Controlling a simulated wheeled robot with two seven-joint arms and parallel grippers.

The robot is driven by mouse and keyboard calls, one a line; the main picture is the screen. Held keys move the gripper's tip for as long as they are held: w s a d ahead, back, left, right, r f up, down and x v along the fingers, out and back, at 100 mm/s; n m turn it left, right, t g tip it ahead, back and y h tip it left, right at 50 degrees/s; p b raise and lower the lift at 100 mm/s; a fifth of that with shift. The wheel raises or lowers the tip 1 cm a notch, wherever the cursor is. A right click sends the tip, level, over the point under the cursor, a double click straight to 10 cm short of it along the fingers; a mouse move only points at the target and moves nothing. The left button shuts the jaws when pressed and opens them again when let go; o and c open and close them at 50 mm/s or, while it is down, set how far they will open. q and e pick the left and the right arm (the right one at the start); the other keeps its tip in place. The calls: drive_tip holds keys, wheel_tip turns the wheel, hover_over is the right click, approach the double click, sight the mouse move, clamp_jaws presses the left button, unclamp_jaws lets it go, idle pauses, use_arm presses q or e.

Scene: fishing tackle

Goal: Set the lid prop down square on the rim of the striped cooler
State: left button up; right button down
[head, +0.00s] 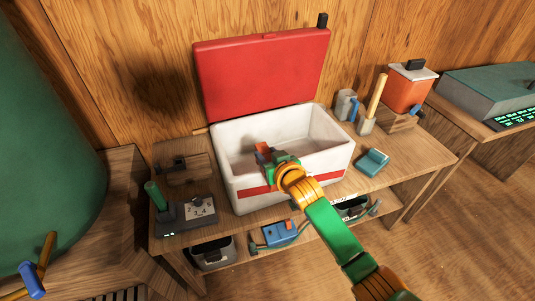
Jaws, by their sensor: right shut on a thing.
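The striped cooler (325,170) is a white box with a red stripe, standing on the wooden bench with its red lid (265,72) raised at the back. My right gripper (267,154) is over the cooler's front part, near the front rim. It is shut on a small red and dark piece, apparently the lid prop (263,147), mostly hidden by the gripper. I cannot tell whether this piece touches the rim. My left gripper is not in view.
Left of the cooler stand a numbered box (199,209) and a green-handled tool (156,195). A teal box (372,162) lies to its right, with an orange container (405,90) behind. Bins and a blue box (279,233) sit on the shelf below.

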drive_tip(key=shift+f+b, duration=1)
drive_tip(key=shift+f, duration=0.5)
drive_tip(key=shift+c, duration=1.8)
unclamp_jaws()
drive_tip(key=v, duration=0.7)
drive_tip(key=shift+s+r, duration=0.1)
drive_tip(key=shift+s, duration=0.05)
